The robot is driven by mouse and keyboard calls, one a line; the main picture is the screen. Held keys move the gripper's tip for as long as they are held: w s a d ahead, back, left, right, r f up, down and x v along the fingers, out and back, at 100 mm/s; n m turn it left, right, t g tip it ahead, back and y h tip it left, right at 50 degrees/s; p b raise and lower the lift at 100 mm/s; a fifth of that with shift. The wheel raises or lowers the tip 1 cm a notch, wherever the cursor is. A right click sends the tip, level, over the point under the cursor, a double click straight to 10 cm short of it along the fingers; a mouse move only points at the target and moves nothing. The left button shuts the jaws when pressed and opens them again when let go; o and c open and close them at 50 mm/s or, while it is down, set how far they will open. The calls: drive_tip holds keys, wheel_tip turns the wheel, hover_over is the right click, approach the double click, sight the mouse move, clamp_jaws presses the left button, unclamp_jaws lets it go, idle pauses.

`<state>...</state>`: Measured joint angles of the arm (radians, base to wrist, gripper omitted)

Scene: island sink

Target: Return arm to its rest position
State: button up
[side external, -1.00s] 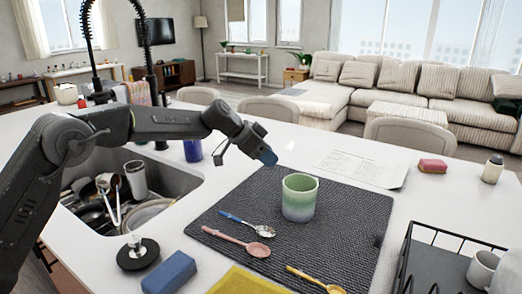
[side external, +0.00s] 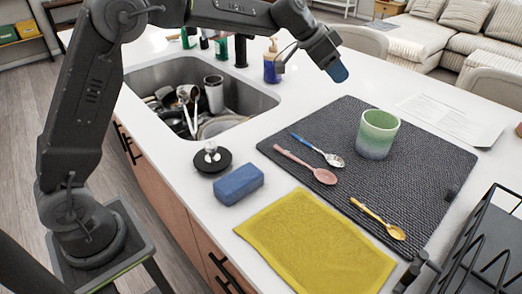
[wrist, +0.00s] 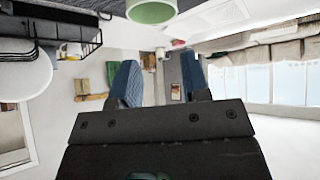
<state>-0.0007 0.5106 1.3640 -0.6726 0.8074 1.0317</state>
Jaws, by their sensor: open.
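My gripper (side external: 338,72) hangs in the air above the far left part of the dark drying mat (side external: 300,130), apart from everything on the counter. In the wrist view its two blue fingertips (wrist: 160,82) stand apart with nothing between them. A green cup (side external: 377,134) stands upright on the mat, right of and below the gripper in the side view; the wrist view shows part of it (wrist: 151,11) at the top edge. A blue-handled spoon (side external: 318,149), a pink spoon (side external: 306,167) and a yellow spoon (side external: 378,218) lie on the mat.
The sink (side external: 255,100) holds several dishes and utensils. A soap bottle (side external: 271,64) stands behind it. A blue sponge (side external: 238,185), a black sink plug (side external: 212,159) and a yellow cloth (side external: 315,245) lie in front. A black wire rack (side external: 480,250) stands at right.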

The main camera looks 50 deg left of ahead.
drive_tip(key=s+a+r+n+y, duration=0.1)
drive_tip(key=s+r+n, duration=0.1)
drive_tip(key=s, duration=0.8)
drive_tip(key=s+a+r+n+y, duration=0.1)
drive_tip(key=s+a+r+y, duration=0.15)
drive_tip(key=s, duration=0.75)
drive_tip(key=s+a+f+n+y, duration=0.1)
drive_tip(key=s+f+n, duration=0.1)
drive_tip(key=s, duration=0.7)
drive_tip(key=s+a+f+n+y, duration=0.1)
drive_tip(key=s+a+f+n, duration=0.1)
drive_tip(key=s+f, duration=0.3)
drive_tip(key=s, duration=0.4)
drive_tip(key=shift+s+n+g, duration=0.25)
drive_tip(key=shift+n+g, duration=0.05)
